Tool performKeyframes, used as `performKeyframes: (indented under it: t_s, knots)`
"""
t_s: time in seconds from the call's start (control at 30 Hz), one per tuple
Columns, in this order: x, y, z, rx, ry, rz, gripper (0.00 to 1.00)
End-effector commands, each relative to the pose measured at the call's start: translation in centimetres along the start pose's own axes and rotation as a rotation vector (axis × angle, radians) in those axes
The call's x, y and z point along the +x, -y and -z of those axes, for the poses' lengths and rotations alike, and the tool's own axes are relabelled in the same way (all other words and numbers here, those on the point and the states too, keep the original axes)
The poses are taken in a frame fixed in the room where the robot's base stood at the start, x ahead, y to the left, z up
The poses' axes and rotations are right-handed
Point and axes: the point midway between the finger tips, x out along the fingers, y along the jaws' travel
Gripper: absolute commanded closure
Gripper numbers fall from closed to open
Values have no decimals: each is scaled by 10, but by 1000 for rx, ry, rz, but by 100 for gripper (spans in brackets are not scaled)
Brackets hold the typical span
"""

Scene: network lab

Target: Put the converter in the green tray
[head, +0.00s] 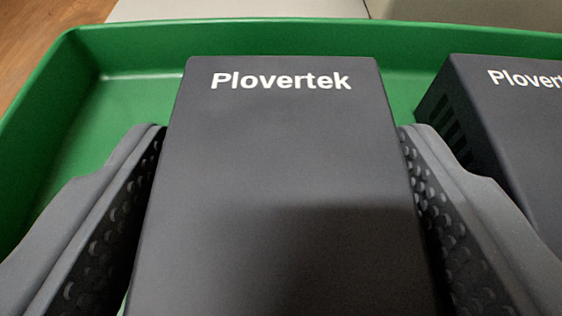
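A dark grey box marked "Plovertek", which I take to be the converter (275,150), fills the middle of the head view. My gripper (281,130) has one dimpled finger against each side of it, with no clear gap at the fingertips. The green tray (130,92) spreads behind and around the box, its far wall and left corner in view. The box is over or inside the tray; its underside is hidden, so I cannot tell whether it touches the tray floor.
A second dark box (500,130), with the same lettering and side vents, is in the tray at the right, partly cut off. The tray floor at the left is bare. A pale surface lies beyond the far rim, and wooden floor shows at the top left.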

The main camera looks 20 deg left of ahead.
Motion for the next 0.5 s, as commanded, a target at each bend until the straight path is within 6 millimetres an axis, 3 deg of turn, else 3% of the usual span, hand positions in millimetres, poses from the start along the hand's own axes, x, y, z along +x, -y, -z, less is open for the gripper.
performKeyframes:
  t_s: [0.03,0.27,0.5]
  knots:
    - [1,6,-22,5,37,10,36]
    - [-3,6,-15,6,40,8,36]
    - [-51,4,-8,12,34,5,36]
